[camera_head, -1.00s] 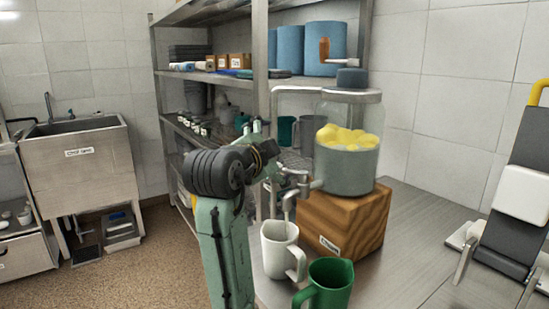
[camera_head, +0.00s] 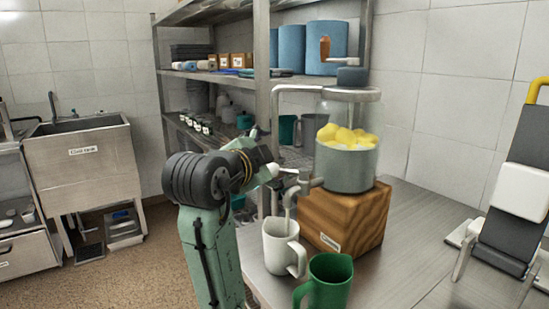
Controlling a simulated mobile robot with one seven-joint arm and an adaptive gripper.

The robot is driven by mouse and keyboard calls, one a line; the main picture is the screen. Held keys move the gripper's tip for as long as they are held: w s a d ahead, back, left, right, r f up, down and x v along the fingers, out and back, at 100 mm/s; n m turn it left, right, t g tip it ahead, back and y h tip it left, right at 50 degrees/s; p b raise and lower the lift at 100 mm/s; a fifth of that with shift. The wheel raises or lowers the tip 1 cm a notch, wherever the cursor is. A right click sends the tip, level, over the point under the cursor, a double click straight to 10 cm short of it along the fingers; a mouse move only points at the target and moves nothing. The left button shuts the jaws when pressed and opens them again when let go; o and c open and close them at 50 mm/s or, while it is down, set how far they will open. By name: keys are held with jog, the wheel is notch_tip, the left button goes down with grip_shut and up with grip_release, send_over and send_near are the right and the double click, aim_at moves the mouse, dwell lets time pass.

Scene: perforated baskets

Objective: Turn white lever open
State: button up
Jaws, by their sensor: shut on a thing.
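A glass dispenser (camera_head: 347,167) with yellow fruit in it stands on a wooden block. Its metal tap (camera_head: 305,184) sticks out to the left over a white mug (camera_head: 283,247). The white lever (camera_head: 273,169) shows as a small pale piece at the tap's left end. My gripper (camera_head: 264,167) is at this lever, shut on it; its fingertips are small and mostly hidden by my arm's wrist. A pale vertical piece under the tap reaches down to the mug; I cannot tell whether it is spout or liquid.
A green mug (camera_head: 325,282) stands in front of the wooden block (camera_head: 345,222) on the steel table (camera_head: 403,235). A metal shelf rack (camera_head: 262,60) with blue containers stands behind. A sink (camera_head: 80,155) is at the left.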

jog(key=shift+t, duration=0.3)
jog(key=s+r, duration=0.1)
jog(key=s+a+r, duration=0.1)
jog(key=s, duration=0.1)
jog(key=shift+s+a+r, duration=0.1)
jog(key=shift+s+r, duration=0.05)
jog(key=shift+r, duration=0.1)
jog(key=shift+c, duration=0.5)
jog(key=shift+s+a+f, duration=0.15)
jog(key=shift+s+a, duration=0.15)
jog(key=shift+s, duration=0.5)
jog(key=shift+s+a+f, duration=0.1)
jog(key=shift+s+a, duration=0.2)
jog(key=shift+s, duration=0.55)
jog(key=shift+s+a+f, duration=0.15)
jog(key=shift+s+a, duration=0.15)
jog(key=shift+s, duration=0.5)
jog(key=shift+c, duration=0.3)
